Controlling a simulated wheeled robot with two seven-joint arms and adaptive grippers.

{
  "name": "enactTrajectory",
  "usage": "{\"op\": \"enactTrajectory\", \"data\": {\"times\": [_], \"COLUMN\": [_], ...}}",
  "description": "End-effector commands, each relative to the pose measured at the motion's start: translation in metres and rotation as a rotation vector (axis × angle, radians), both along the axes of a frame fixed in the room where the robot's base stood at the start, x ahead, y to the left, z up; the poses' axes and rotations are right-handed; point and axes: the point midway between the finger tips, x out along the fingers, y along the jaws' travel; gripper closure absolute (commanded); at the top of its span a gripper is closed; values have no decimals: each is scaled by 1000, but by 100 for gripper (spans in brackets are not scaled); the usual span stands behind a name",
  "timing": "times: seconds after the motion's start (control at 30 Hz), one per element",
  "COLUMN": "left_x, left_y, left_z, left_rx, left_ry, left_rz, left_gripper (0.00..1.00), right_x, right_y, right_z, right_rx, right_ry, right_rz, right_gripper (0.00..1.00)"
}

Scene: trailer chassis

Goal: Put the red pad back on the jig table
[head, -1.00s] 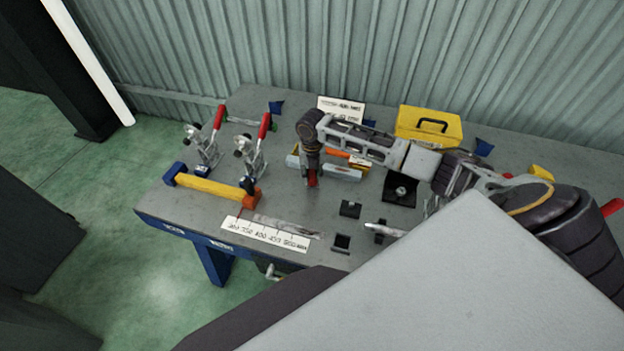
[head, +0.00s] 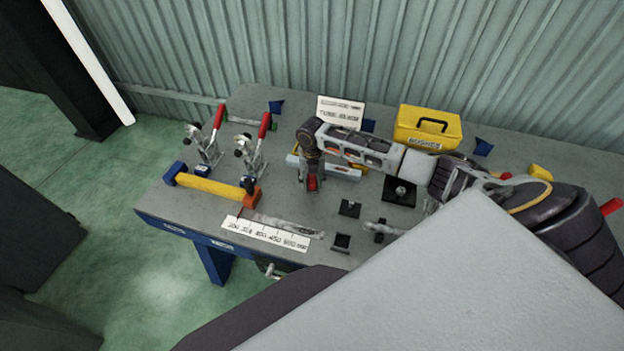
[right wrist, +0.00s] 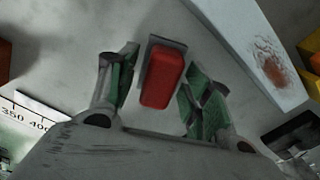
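The red pad (head: 312,183) is a small red block on a thin grey base, near the middle of the jig table (head: 290,110). In the right wrist view the red pad (right wrist: 162,76) lies between my right gripper's two green-lined fingers (right wrist: 158,82). The fingers are apart, with a gap to the red block on both sides. In the head view my right gripper (head: 311,178) points down over the pad and partly hides it. I cannot tell whether the pad's base touches the table. My left gripper is not in view.
Two red-handled toggle clamps (head: 252,148) and a yellow bar (head: 210,187) stand on the left. A pale bar (head: 342,171) lies just behind the gripper. A printed scale (head: 266,234) is in front; a yellow box (head: 428,128) stands behind. Small black blocks (head: 350,208) lie right.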

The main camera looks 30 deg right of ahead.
Motion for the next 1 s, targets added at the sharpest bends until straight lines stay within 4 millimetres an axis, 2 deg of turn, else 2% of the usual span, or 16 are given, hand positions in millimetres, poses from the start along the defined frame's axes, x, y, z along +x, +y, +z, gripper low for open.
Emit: {"op": "enactTrajectory", "data": {"times": [0.27,0.47,0.67,1.0], "left_x": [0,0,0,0], "left_y": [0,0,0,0], "left_z": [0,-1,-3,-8], "left_rx": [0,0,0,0], "left_ry": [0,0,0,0], "left_rz": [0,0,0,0], "left_gripper": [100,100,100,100], "right_x": [0,1,1,1], "right_y": [0,0,0,1], "right_z": [1,9,30,81], "right_rx": [0,1,0,1], "right_ry": [0,-3,-3,-4], "right_rz": [0,1,0,0], "right_gripper": [50,50,50,50]}}
